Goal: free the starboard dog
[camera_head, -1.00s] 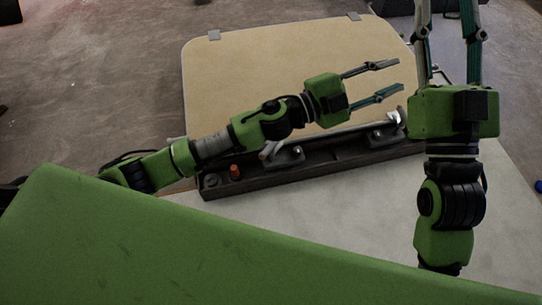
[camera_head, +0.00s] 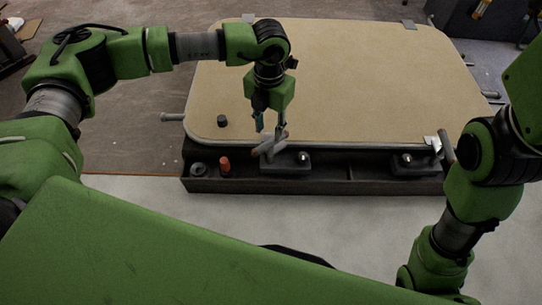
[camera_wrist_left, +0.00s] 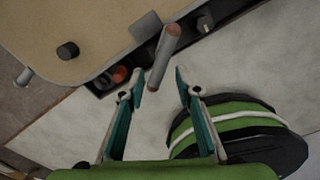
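A tan hatch panel (camera_head: 330,85) lies over a dark frame rail (camera_head: 330,181) that carries two metal dogs. My left gripper (camera_head: 270,127) points down at the handle of the left dog (camera_head: 270,147). In the left wrist view my left gripper (camera_wrist_left: 161,88) is open, and the grey dog handle (camera_wrist_left: 162,62) reaches between its fingertips, with a visible gap on both sides. The right dog (camera_head: 436,146) stands at the panel's right front corner. My right arm is at the right edge; its fingers are out of view. No label shows which dog is starboard.
An orange-red knob (camera_head: 225,165) stands on the rail left of the left dog. A small black knob (camera_head: 222,121) sits on the panel. A metal rod (camera_head: 172,117) sticks out at the panel's left. The pale surface (camera_head: 330,222) before the rail is mostly clear.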

